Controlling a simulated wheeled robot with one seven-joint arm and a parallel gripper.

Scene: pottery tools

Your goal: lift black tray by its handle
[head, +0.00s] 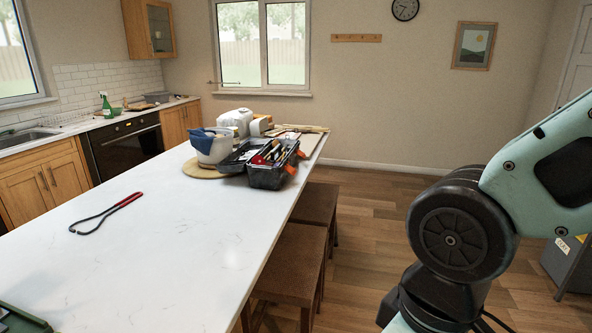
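A black open toolbox-like container (264,180) with orange latches stands near the far right edge of the white island counter (150,265). Several tools with red, yellow and other handles lie in it. A dark flat part (236,158) lies at its left; I cannot tell whether this is its lid or a separate black tray. No tray handle can be made out clearly at this size. My gripper is out of view; only links of my arm show at the right, well apart from the container.
A white bowl (217,150) with blue cloth stands on a round board left of the container. White containers (236,119) stand behind. Stools (290,262) line the right side. Open floor (385,210) lies beyond them.

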